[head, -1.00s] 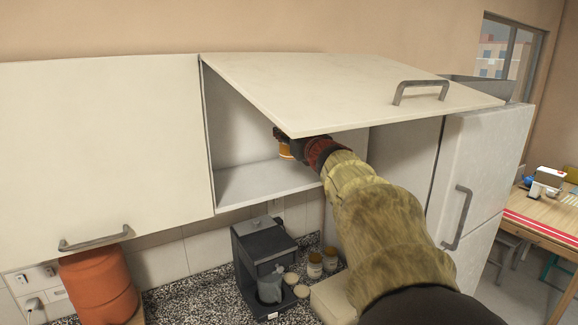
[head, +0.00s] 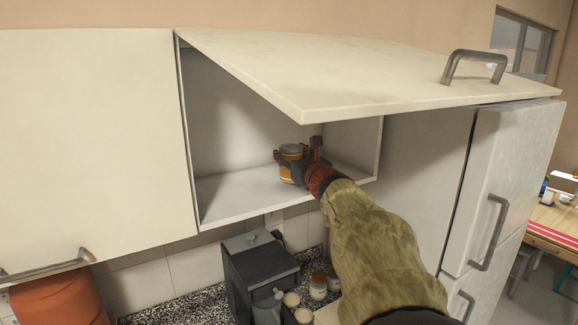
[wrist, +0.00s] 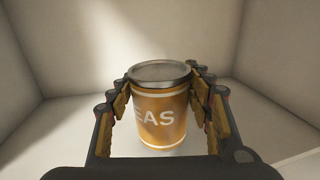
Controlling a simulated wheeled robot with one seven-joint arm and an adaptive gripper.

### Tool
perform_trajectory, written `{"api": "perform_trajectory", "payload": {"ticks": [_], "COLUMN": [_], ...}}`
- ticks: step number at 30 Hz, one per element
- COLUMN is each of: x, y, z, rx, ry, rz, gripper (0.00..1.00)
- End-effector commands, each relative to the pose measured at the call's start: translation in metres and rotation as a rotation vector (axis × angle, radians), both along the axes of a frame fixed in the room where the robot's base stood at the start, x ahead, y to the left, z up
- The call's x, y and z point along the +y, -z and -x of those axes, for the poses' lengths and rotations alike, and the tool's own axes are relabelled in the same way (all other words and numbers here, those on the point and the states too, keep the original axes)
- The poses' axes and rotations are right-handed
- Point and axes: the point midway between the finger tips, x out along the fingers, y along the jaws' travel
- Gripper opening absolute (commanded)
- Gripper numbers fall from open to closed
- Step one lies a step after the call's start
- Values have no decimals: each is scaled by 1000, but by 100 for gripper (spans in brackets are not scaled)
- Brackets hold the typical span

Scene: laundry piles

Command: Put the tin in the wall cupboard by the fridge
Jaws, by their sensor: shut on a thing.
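The tin (wrist: 160,108) is orange-yellow with a silver lid and white letters "EAS" showing in the wrist view. It is upright between the two fingers of my gripper (wrist: 163,100), which is shut on it. In the head view the tin (head: 291,160) is inside the open wall cupboard (head: 225,198), just above or on its white floor; I cannot tell whether it touches. My gripper (head: 303,165) reaches in from the right, under the raised door (head: 370,75). The fridge (head: 500,180) stands to the right of the cupboard.
The cupboard floor around the tin is bare. The raised door with its handle (head: 475,66) hangs over my arm. A closed cupboard (head: 90,140) is on the left. Below are a coffee machine (head: 258,270), jars (head: 318,286) and an orange container (head: 60,300).

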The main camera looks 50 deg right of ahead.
Motion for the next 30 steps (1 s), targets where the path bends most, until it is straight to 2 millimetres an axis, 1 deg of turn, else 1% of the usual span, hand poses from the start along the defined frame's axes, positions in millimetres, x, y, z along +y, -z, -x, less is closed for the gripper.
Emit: {"api": "perform_trajectory", "payload": {"ticks": [1,4,12,16,17,26,30], "x": [0,1,2,2,1,1,1], "y": [13,25,25,28,30,29,29], "z": [4,9,10,10,10,10,10], "rx": [0,1,1,1,3,3,3], "ry": [4,9,9,9,9,9,9], "rz": [-2,-2,-1,-1,-3,-3,-3], "gripper": [8,8,8,8,52,69,69]}}
